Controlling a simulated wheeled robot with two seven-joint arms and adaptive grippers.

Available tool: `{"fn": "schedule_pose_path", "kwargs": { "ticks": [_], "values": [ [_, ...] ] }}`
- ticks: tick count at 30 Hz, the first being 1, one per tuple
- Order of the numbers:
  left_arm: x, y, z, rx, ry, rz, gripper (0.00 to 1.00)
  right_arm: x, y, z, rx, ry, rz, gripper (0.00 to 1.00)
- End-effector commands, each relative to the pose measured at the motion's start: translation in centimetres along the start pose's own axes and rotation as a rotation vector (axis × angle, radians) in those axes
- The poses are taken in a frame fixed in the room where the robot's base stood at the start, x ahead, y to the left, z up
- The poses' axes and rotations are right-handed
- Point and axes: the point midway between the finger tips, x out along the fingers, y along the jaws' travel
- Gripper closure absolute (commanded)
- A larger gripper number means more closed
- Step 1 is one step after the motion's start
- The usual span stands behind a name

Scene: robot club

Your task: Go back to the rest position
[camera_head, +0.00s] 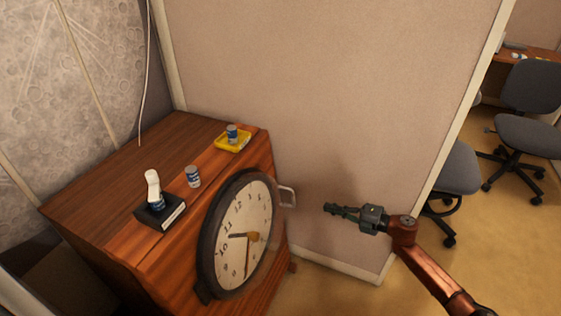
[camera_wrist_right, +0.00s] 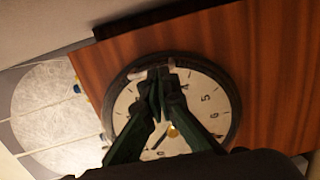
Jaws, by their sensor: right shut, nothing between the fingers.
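My right gripper (camera_head: 331,209) is shut and empty. It hangs in the air to the right of the wooden cabinet (camera_head: 110,180), clear of it in the head view. In the right wrist view the closed fingers (camera_wrist_right: 158,76) overlap the face of a big round clock (camera_wrist_right: 212,98). The same clock (camera_head: 257,212) with a dark rim is on the cabinet's front in the head view. A metal handle (camera_head: 288,196) sticks out beside the clock's right edge. My left gripper is not in view.
On the cabinet top are a yellow tray (camera_head: 221,146) with a blue-and-white can (camera_head: 232,133), another can (camera_head: 193,177), and a black box (camera_head: 151,216) with a white object (camera_head: 153,184) and a can on it. A beige partition (camera_head: 330,90) stands behind. Office chairs (camera_head: 530,120) are at the right.

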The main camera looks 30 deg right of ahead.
Motion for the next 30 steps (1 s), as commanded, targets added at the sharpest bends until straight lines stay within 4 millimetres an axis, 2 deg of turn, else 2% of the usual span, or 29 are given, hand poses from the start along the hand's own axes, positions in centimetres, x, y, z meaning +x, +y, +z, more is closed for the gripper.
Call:
{"fn": "schedule_pose_path", "kwargs": {
  "ticks": [4,6,8,11,15,17,21,23,27,30],
  "values": [
    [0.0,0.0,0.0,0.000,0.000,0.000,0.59,0.0,0.0,0.0,0.001,0.000,0.000,1.00],
    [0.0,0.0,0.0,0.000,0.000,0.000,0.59,0.1,-0.7,-0.4,0.013,-0.003,0.000,1.00],
    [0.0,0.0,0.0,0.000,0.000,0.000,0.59,0.2,-2.0,-1.1,0.043,-0.013,-0.001,1.00],
    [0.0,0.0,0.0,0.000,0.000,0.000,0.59,0.3,-6.2,-3.4,0.143,-0.054,-0.004,1.00],
    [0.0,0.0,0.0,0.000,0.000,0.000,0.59,-0.6,-14.4,-8.7,0.373,-0.162,-0.024,1.00],
    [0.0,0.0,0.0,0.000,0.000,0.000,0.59,-1.6,-17.8,-11.2,0.482,-0.219,-0.038,1.00],
    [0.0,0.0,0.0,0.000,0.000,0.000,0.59,-4.8,-25.0,-17.5,0.739,-0.361,-0.093,1.00],
    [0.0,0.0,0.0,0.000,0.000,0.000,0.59,-6.6,-27.8,-20.3,0.850,-0.425,-0.124,1.00],
    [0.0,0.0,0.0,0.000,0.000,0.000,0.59,-11.1,-33.0,-27.7,1.109,-0.576,-0.209,1.00],
    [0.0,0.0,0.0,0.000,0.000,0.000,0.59,-14.6,-35.7,-33.3,1.290,-0.682,-0.281,1.00]
  ]
}}
